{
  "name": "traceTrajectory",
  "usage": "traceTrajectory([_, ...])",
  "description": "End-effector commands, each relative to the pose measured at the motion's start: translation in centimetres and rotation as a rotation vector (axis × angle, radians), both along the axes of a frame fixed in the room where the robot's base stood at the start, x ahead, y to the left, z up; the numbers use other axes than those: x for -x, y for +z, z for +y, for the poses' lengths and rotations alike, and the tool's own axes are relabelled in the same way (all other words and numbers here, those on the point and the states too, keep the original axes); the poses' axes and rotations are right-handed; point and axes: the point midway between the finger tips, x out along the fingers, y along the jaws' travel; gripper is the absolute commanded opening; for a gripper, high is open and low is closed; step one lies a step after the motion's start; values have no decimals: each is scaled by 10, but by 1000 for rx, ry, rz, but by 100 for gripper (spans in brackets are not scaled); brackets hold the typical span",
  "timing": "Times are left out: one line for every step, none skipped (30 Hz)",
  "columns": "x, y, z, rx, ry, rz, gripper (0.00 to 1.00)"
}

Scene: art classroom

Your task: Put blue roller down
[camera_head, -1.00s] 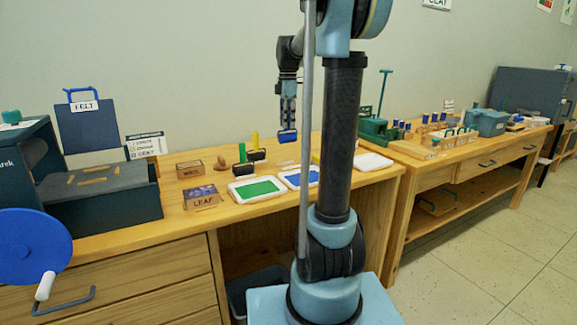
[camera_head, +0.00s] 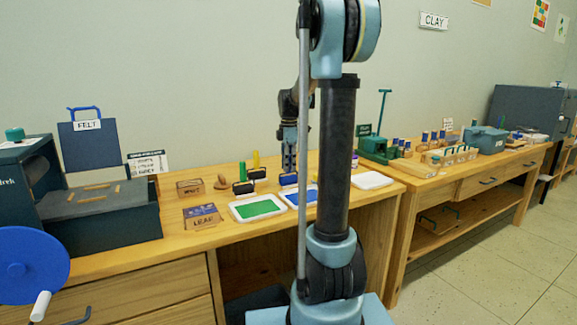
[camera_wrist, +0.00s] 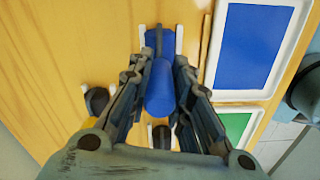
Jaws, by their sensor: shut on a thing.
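The blue roller (camera_head: 288,179) is held upright in my gripper (camera_head: 289,158), low over the wooden table behind the blue paint tray (camera_head: 301,198). In the wrist view, my gripper (camera_wrist: 160,75) is shut on the roller's blue handle (camera_wrist: 160,95), one finger on each side. The roller's blue head (camera_wrist: 160,42) lies between two short white bars (camera_wrist: 179,40). I cannot tell whether the roller touches the table or a rest. The blue tray (camera_wrist: 248,45) is right of it in the wrist view.
A green paint tray (camera_head: 257,208) stands left of the blue one. Two dark rollers, one with a yellow handle (camera_head: 256,160), one with a green handle (camera_head: 242,172), stand to the left. A white tray (camera_head: 373,180) is at the right. The LEAF box (camera_head: 202,216) is at the left front.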

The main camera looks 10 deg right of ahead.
Motion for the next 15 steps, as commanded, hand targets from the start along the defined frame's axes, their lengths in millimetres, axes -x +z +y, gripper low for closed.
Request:
traceTrajectory([0, 0, 0, 0, 0, 0, 0])
traceTrajectory([0, 0, 0, 0, 0, 0, 0])
traceTrajectory([0, 0, 0, 0, 0, 0, 0])
traceTrajectory([0, 0, 0, 0, -1, 0, 0])
traceTrajectory([0, -1, 0, 0, -1, 0, 0])
traceTrajectory([0, -1, -1, 0, -1, 0, 24])
traceTrajectory([0, -1, -1, 0, -1, 0, 30])
traceTrajectory([0, -1, -1, 0, -1, 0, 37])
traceTrajectory([0, -1, -1, 0, -1, 0, 39])
traceTrajectory([0, -1, -1, 0, -1, 0, 39])
traceTrajectory([0, -1, -1, 0, -1, 0, 39])
traceTrajectory([0, -1, -1, 0, -1, 0, 39])
traceTrajectory([0, -1, -1, 0, -1, 0, 39])
traceTrajectory([0, -1, -1, 0, -1, 0, 39])
traceTrajectory([0, -1, -1, 0, -1, 0, 39])
